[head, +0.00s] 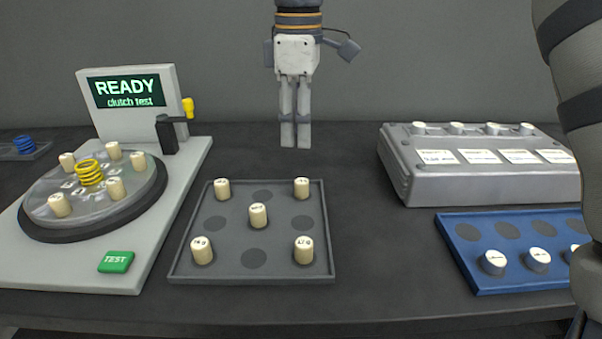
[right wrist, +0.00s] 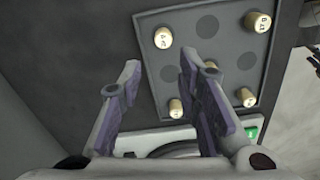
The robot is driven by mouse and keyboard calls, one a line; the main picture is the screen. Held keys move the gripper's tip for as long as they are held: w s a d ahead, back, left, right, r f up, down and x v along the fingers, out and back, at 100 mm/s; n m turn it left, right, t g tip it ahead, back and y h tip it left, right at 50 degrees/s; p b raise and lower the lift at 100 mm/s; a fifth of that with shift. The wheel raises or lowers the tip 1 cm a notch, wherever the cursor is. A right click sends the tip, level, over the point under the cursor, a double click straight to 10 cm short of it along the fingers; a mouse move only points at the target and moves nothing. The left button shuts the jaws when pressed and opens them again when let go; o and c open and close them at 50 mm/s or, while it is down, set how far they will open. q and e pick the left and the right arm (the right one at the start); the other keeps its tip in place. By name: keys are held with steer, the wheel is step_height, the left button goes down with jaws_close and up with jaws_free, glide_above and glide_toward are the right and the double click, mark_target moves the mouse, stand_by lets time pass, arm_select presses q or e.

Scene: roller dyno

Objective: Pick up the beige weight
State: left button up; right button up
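Several beige cylindrical weights with small dark marks on top stand upright in the dark grey tray (head: 200,235); one is the middle weight (head: 258,216), another the front-right weight (head: 303,250). Several similar weights stand around the clear disc (head: 130,195) on the left. Which one the task means I cannot tell. My right gripper (head: 295,146) hangs fingers down above and behind the tray, apart from the weights. In the right wrist view its fingers (right wrist: 160,62) are spread, nothing between them, and the tray's weights (right wrist: 163,37) show beyond. My left gripper is not in view.
The tester with a READY screen (head: 127,91), yellow spring (head: 90,172) and green TEST button (head: 116,262) stands left. A grey labelled box (head: 480,185) and a blue tray (head: 468,260) with white-topped weights stand right. Dark table surface is clear between tray and box.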

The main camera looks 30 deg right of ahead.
mark_target(302, 181)
steer(key=f, duration=1.1)
steer(key=shift+s, duration=0.4)
steer(key=shift+r, duration=0.1)
steer(key=c, duration=0.6)
